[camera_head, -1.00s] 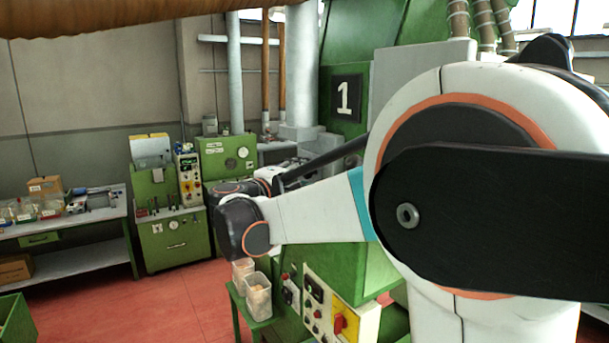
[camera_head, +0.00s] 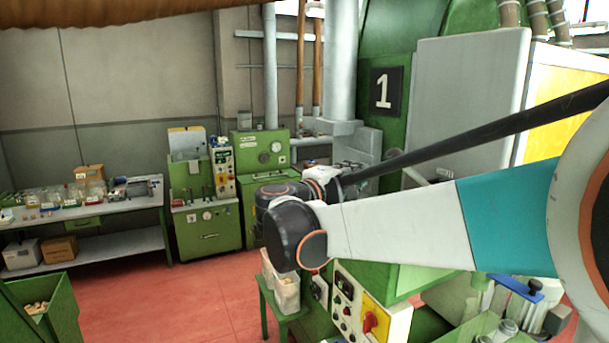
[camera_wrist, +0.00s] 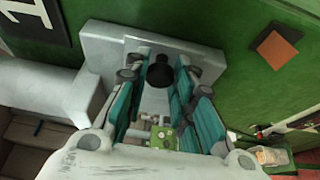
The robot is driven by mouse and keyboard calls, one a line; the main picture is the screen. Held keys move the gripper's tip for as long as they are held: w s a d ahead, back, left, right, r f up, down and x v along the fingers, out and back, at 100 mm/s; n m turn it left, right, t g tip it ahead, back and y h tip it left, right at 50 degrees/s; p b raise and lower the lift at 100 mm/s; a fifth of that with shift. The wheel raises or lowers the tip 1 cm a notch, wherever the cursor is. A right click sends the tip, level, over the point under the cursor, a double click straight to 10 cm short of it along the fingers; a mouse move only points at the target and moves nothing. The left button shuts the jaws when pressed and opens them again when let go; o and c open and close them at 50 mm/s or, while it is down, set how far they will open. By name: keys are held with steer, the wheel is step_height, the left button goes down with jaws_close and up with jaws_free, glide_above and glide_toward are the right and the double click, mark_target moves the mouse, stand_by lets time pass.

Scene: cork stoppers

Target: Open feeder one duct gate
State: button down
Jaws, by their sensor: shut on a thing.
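In the wrist view, a black rounded knob (camera_wrist: 161,72), seemingly the gate's handle, sits between the teal fingers of my gripper (camera_wrist: 162,76). My gripper is shut on it. A pale grey plate (camera_wrist: 98,42) lies behind the knob, beside a green wall. In the head view, the grey duct (camera_head: 341,60) of feeder one comes down beside the black number 1 sign (camera_head: 386,91) to a grey housing (camera_head: 361,143). My wrist reaches in front of that housing, and the fingers and knob cannot be made out there. How far the gate is open cannot be told.
The green machine has a control panel (camera_head: 345,305) with a red switch below my arm. Clear bins (camera_head: 286,294) stand on a green stand beside it. A workbench (camera_head: 130,192) and green cabinets (camera_head: 208,232) line the back wall. The red floor (camera_head: 190,300) is open at left.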

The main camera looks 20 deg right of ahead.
steer(key=shift+s+f, duration=0.15)
steer(key=c, duration=1.5)
jaws_free()
steer(key=shift+o, duration=0.8)
steer(key=shift+s, duration=0.2)
steer(key=shift+w, duration=0.15)
steer(key=shift+a, duration=0.1)
steer(key=v, duration=1.2)
